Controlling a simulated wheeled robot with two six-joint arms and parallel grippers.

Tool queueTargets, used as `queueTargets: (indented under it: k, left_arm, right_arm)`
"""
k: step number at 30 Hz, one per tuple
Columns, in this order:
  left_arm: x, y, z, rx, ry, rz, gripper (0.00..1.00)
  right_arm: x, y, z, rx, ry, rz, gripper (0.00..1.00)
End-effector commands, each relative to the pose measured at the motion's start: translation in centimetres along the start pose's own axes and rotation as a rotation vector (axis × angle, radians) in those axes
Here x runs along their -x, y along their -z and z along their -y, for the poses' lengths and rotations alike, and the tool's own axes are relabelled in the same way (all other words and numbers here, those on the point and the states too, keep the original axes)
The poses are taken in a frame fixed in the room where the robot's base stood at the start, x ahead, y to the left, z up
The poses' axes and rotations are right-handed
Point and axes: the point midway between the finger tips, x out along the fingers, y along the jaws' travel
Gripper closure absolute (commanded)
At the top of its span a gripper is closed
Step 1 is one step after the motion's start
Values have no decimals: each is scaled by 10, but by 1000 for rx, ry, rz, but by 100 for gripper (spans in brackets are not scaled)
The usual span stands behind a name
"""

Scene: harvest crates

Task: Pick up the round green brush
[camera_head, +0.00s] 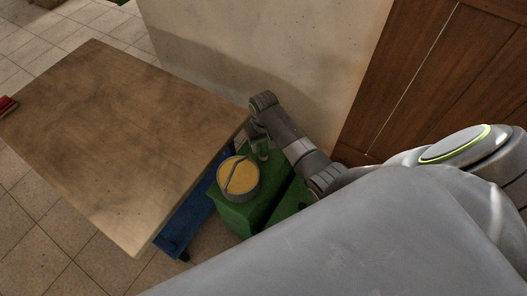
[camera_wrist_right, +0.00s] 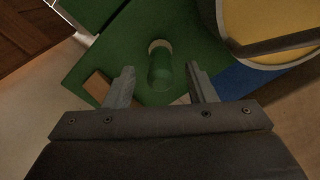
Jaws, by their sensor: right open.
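The round green brush (camera_wrist_right: 160,68) stands on a green crate top (camera_wrist_right: 112,45), with a paler round end. It shows small in the head view (camera_head: 264,153), partly hidden by my right gripper. My right gripper (camera_head: 258,143) is open above the crate. In the right wrist view, its two fingers (camera_wrist_right: 159,75) are spread, one on each side of the brush, with gaps on both sides. I cannot tell how far the fingertips are from the brush in depth. My left gripper is not in view.
A round grey container with a yellow inside and a dark bar across it (camera_head: 238,177) sits on the green crate (camera_head: 238,216), close to the brush. A wooden table (camera_head: 120,130) stands left, with a blue object (camera_head: 186,225) beneath its edge. A wall (camera_head: 270,45) rises behind.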

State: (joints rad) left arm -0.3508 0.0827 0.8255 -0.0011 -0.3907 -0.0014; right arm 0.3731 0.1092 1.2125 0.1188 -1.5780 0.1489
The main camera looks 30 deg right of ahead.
Motion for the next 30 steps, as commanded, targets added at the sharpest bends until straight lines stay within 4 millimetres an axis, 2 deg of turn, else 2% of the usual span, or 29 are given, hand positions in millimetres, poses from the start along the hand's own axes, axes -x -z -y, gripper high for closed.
queueTargets:
  k: [3, 11, 22, 30]
  left_arm:
    - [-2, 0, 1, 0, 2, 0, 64]
    - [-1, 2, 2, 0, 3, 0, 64]
    - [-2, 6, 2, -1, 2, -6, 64]
    - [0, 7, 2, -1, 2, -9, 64]
  right_arm:
    - [-12, 1, 1, 1, 0, -1, 49]
    - [-14, 1, 0, 1, 0, -2, 49]
    - [-13, 1, 0, 0, 0, -2, 98]
    - [-10, 2, 0, 0, 0, -4, 98]
